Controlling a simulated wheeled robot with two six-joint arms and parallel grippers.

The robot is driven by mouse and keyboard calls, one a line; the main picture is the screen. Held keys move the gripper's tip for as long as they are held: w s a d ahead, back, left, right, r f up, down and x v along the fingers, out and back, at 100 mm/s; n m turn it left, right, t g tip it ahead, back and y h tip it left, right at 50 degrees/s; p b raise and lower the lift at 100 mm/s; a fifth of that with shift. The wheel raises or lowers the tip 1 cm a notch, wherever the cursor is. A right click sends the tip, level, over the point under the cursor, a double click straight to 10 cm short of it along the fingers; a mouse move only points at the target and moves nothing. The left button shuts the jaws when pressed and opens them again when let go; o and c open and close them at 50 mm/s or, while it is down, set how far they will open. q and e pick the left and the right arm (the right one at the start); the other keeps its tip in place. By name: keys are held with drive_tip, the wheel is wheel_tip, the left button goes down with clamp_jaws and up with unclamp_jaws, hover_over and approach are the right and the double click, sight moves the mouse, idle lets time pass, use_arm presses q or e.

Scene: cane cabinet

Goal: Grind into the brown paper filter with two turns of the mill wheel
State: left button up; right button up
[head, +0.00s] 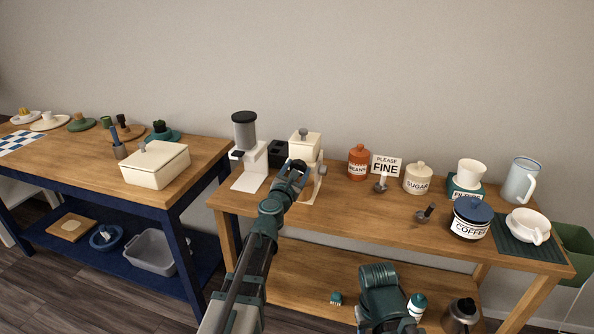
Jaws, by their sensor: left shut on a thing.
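The cream mill (306,146) with a grey knob on its lid stands at the back left of the right-hand wooden table. Its wheel (318,182) shows only in part at the mill's lower front, behind my gripper. My left gripper (297,167) is at the mill's front and shut, apparently on the wheel; the exact contact is hidden. I cannot make out a brown paper filter; the space under the mill is mostly covered. A teal box labelled FILTERS (462,191) holds up a white cup-like cone (471,172). My right gripper is out of view.
A white grinder with a dark hopper (245,132) stands left of the mill. A red BEANS jar (358,162), FINE sign (386,166), SUGAR jar (418,178), COFFEE jar (471,217), glass jug (520,180) and white cup (528,226) stand to the right.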

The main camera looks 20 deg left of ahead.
use_arm(q)
drive_tip(key=m, duration=0.5)
drive_tip(key=shift+d+m, duration=0.15)
drive_tip(key=shift+m, duration=0.25)
drive_tip(key=m, duration=0.5)
drive_tip(key=shift+f, duration=0.2)
drive_tip(key=m, duration=0.5)
drive_tip(key=m+b, duration=0.1)
drive_tip(key=m, duration=0.4)
drive_tip(key=shift+s+f+m, duration=0.1)
drive_tip(key=shift+f+m, duration=0.1)
drive_tip(key=shift+m, duration=0.2)
drive_tip(key=o, duration=1.4)
drive_tip(key=shift+c, duration=0.2)
